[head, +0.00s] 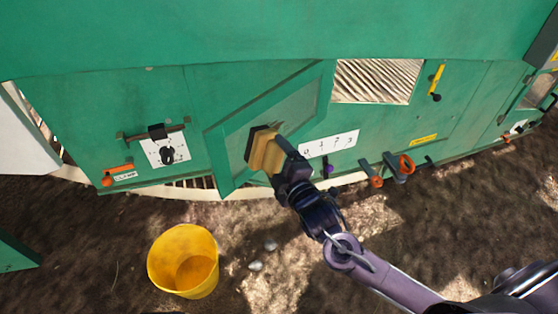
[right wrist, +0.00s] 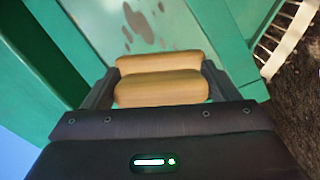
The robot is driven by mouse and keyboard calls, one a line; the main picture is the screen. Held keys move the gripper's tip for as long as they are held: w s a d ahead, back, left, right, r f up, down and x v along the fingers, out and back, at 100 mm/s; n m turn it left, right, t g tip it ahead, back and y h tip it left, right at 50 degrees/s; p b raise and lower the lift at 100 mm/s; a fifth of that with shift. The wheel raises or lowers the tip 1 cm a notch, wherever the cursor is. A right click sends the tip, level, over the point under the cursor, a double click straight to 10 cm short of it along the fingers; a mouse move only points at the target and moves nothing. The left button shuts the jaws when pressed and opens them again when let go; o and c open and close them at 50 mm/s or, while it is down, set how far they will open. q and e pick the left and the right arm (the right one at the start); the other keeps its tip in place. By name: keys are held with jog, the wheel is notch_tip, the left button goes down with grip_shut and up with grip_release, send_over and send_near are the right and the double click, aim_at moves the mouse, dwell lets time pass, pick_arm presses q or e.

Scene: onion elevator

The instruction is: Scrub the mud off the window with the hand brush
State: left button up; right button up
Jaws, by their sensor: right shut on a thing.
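The hand brush (head: 267,151) has a tan wooden body and a dark bristle side. My right gripper (head: 284,166) is shut on it, and the brush body also shows between the fingers in the right wrist view (right wrist: 160,90). The window (head: 290,107) is a pane in a slanted green frame on the elevator. The brush is in front of its lower left part; I cannot tell whether the bristles touch it. Brown mud spots (right wrist: 138,22) show on the pane beyond the brush in the right wrist view. My left gripper is out of view.
A yellow bucket (head: 184,261) stands on the dirt ground at lower left. A white label strip (head: 329,144), a purple knob (head: 328,168) and orange-and-grey handles (head: 399,166) are on the green wall right of the window. A clamp lever (head: 116,170) is at left.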

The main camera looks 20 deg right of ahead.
jog(key=shift+w, duration=0.2)
